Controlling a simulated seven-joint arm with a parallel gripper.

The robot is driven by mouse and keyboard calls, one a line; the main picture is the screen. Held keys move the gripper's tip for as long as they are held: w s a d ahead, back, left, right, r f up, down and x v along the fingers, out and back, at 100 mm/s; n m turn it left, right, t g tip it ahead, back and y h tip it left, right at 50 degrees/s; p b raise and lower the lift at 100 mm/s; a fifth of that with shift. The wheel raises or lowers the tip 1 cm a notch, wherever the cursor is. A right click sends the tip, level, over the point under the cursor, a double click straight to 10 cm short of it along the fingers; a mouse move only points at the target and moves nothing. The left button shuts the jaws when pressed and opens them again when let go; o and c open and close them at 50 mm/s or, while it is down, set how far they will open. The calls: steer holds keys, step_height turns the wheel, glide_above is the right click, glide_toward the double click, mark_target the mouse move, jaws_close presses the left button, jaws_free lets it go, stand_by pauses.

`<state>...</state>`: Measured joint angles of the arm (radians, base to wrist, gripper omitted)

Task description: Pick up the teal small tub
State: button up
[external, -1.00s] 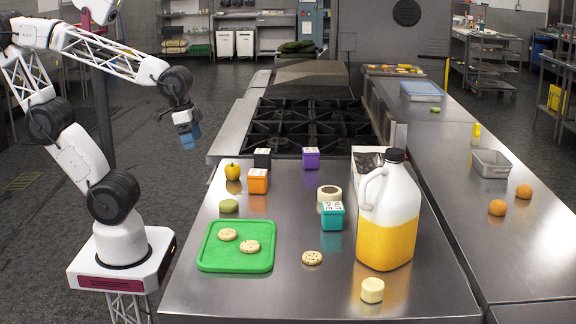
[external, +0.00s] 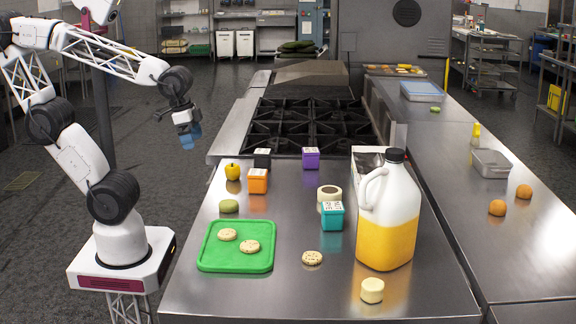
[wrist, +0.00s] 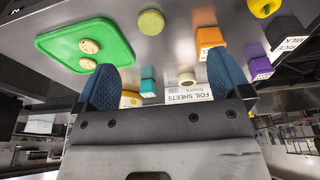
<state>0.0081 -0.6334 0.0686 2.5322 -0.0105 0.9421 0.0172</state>
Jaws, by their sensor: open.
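The teal small tub (external: 332,217) is a small box with a white printed lid. It stands on the steel counter, left of the large juice jug (external: 388,225) and in front of a round tape-like roll (external: 329,194). In the wrist view the teal tub (wrist: 147,86) shows small, between my blue fingers. My gripper (external: 189,136) is raised at the left, beyond the counter's left edge and well away from the tub. It is open and empty, its two blue fingers (wrist: 159,82) spread apart.
A green board (external: 237,262) with two cookies lies at front left. A foil box (external: 367,156) is behind the jug. A loose cookie (external: 312,258) lies in front.

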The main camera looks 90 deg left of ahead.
steer(key=shift+w, duration=0.1)
steer(key=w+a+f+m+t+y, duration=0.15)
steer(key=w+m+t+y, duration=0.4)
steer(key=w+m, duration=1.25)
steer(key=m+t+h, duration=0.4)
steer(key=m+t, duration=0.1)
steer(key=m, duration=1.2)
glide_toward(330, 206)
steer(key=x, duration=0.3)
steer(key=shift+f, duration=0.15)
steer(key=shift+a, duration=0.1)
steer(key=shift+x, duration=1.25)
